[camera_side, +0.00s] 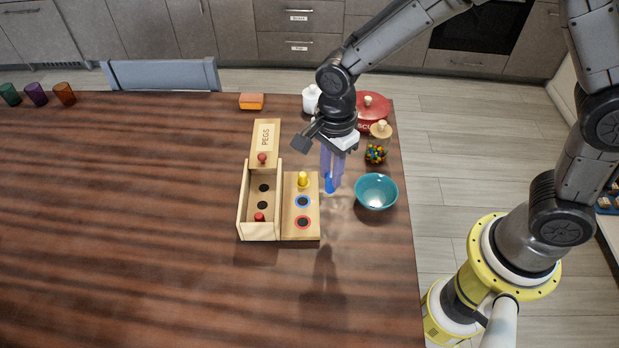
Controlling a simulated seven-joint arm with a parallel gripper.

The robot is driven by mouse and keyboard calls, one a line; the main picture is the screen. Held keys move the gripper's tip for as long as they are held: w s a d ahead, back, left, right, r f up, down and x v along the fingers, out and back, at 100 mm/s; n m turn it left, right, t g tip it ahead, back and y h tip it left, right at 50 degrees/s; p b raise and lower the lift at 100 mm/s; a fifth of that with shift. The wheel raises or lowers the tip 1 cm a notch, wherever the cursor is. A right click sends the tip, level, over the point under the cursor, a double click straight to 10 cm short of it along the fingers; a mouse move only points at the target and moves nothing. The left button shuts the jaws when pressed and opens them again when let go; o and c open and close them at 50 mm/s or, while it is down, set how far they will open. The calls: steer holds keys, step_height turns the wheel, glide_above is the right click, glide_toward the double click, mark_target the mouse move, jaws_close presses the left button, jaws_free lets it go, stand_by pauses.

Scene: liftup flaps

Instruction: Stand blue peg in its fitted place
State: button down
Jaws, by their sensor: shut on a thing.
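The blue peg (330,184) is in my gripper (332,172), which is shut on it. The peg looks roughly upright, right of the wooden peg board (311,211); its height above the table is hard to tell. The board has a blue-ringed hole (303,202) in the middle, empty. A yellow peg (303,179) stands at the board's far end, and a red-ringed hole (303,222) is at the near end. The fingers look translucent bluish and partly cover the peg.
Left of the board is an open wooden box (243,205) with a red peg (259,217) and dark holes. Its lid marked PEGS (265,135) lies behind. A teal bowl (376,191), candy jar (375,154) and red pot (372,108) stand to the right.

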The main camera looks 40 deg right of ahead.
steer(key=s+d+r, duration=0.3)
steer(key=s, duration=0.4)
step_height(320, 180, up, 2)
steer(key=r+n, duration=0.1)
steer(key=n, duration=0.2)
glide_above(327, 176)
steer(key=shift+f, duration=0.25)
steer(key=w+a+f+n, duration=0.2)
steer(key=w+a+f, duration=0.3)
steer(key=w+a, duration=0.5)
steer(key=shift+w+d+f, duration=0.1)
steer(key=shift+w+f, duration=0.05)
steer(key=shift+f, duration=1.55)
steer(key=shift+w+d+f, duration=0.1)
steer(key=shift+w+f, duration=0.1)
steer(key=shift+f, duration=1.5)
steer(key=shift+w+d+f, duration=0.1)
steer(key=shift+w+f, duration=0.05)
steer(key=shift+f, duration=1.55)
